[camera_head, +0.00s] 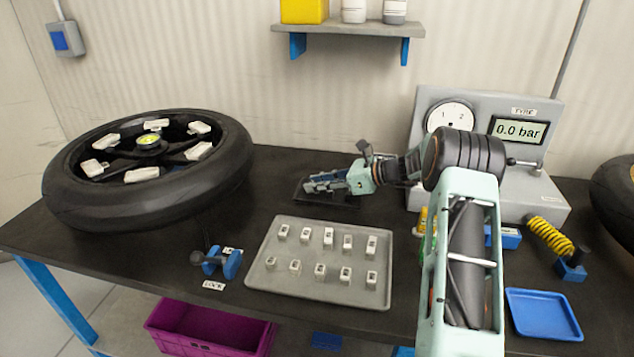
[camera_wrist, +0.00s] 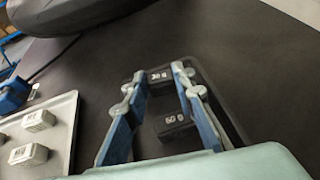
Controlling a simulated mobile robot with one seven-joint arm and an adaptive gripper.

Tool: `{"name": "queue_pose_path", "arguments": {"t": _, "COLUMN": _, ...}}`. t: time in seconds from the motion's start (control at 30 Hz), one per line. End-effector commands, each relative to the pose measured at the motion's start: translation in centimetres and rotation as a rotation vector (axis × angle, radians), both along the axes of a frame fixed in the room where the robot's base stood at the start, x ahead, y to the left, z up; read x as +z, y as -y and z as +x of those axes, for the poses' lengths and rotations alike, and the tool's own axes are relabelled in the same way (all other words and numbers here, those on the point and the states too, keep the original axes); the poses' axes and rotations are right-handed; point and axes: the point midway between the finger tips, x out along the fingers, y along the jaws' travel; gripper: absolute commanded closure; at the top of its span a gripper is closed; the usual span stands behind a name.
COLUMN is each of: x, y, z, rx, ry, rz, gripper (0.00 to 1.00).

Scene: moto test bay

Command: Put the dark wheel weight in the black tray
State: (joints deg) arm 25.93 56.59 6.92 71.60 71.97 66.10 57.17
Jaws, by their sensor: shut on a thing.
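The black tray (camera_head: 300,196) lies flat on the dark bench behind the grey tray. Its raised edge shows in the wrist view (camera_wrist: 226,98). My gripper (camera_head: 310,186) is over the black tray. In the wrist view its two blue fingers (camera_wrist: 160,76) are shut on a dark wheel weight (camera_wrist: 157,82) with a white marking, held at the fingertips. A second dark weight (camera_wrist: 173,127), also marked in white, is between the fingers nearer the wrist and appears to lie in the black tray. I cannot tell whether the held weight touches the tray floor.
A grey tray (camera_head: 260,279) with several pale weights is in front. A wheel (camera_head: 75,207) lies at left, with a blue clamp (camera_head: 232,264) marked LOCK. A tyre gauge box (camera_head: 420,125) stands behind my arm. A blue tray (camera_head: 545,318) and yellow spring (camera_head: 550,234) are at right.

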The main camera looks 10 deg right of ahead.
Motion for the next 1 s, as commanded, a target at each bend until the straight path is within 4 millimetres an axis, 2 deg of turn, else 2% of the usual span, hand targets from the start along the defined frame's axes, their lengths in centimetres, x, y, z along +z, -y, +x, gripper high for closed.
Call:
{"name": "queue_pose_path", "arguments": {"t": 0.23, "x": 0.0, "y": 0.0, "z": 0.0, "rx": 0.000, "ry": 0.000, "rz": 0.000, "gripper": 0.93}}
{"name": "queue_pose_path", "arguments": {"t": 0.27, "x": 0.0, "y": 0.0, "z": 0.0, "rx": 0.000, "ry": 0.000, "rz": 0.000, "gripper": 0.75}}
{"name": "queue_pose_path", "arguments": {"t": 0.43, "x": 0.0, "y": 0.0, "z": 0.0, "rx": 0.000, "ry": -0.001, "rz": 0.000, "gripper": 0.56}}
{"name": "queue_pose_path", "arguments": {"t": 0.77, "x": 0.1, "y": 0.0, "z": 0.0, "rx": 0.000, "ry": -0.001, "rz": 0.000, "gripper": 0.56}}
{"name": "queue_pose_path", "arguments": {"t": 1.0, "x": 1.4, "y": 0.0, "z": 0.0, "rx": 0.000, "ry": -0.001, "rz": 0.000, "gripper": 0.56}}
